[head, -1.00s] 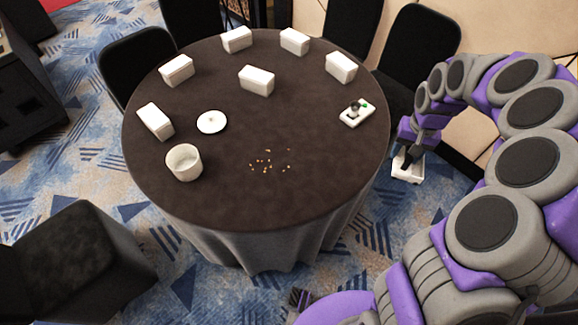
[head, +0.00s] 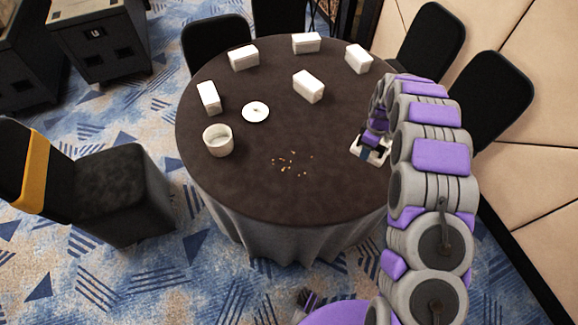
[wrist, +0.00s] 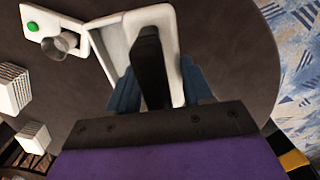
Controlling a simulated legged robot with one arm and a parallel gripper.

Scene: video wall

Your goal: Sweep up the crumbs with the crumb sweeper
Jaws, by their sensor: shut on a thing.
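My gripper (head: 374,140) is shut on the white crumb sweeper (head: 366,155) at the right side of the round table. In the wrist view, the sweeper (wrist: 108,45) is an open white body with a dark handle, and the blue fingers of my gripper (wrist: 158,85) are on both sides of that handle. I cannot tell whether the sweeper touches the cloth. Several small orange and pale crumbs (head: 291,163) lie on the dark tabletop, left of the sweeper and apart from it. The wrist view shows no crumbs.
A white device with a green button (wrist: 45,28) sits near the sweeper. Black chairs surround the table. Cloth around the crumbs is clear.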

